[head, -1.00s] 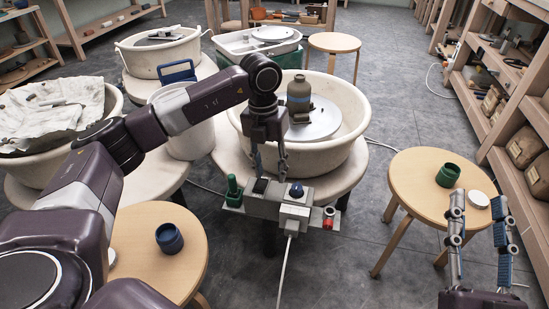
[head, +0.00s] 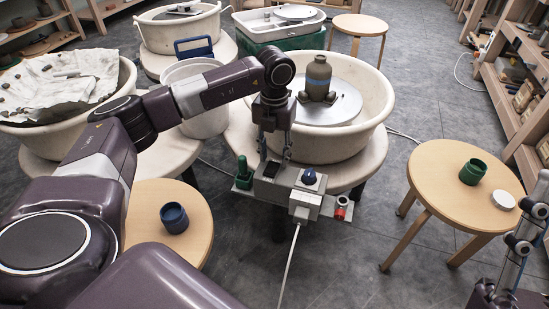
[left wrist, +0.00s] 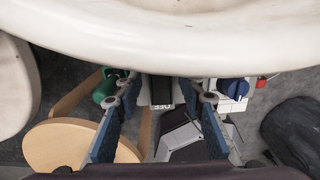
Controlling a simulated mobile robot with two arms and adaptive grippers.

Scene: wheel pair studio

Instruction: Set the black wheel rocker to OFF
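The black rocker (head: 272,168) sits on top of a grey control box (head: 268,188) at the front of the near wheel's table. My left gripper (head: 275,154) hangs over the box with its fingers spread on either side of the rocker, in line from the head. In the left wrist view the dark rocker (left wrist: 161,88) shows between the open, empty fingers (left wrist: 163,92), with a small white label below it reading OFF upside down. Which side of the rocker is pressed is too small to tell. My right gripper (head: 527,235) is partly cut off at the right edge.
A wheel basin (head: 372,105) with a brown clay bottle (head: 318,78) stands just behind. A stool (head: 440,200) is at right.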

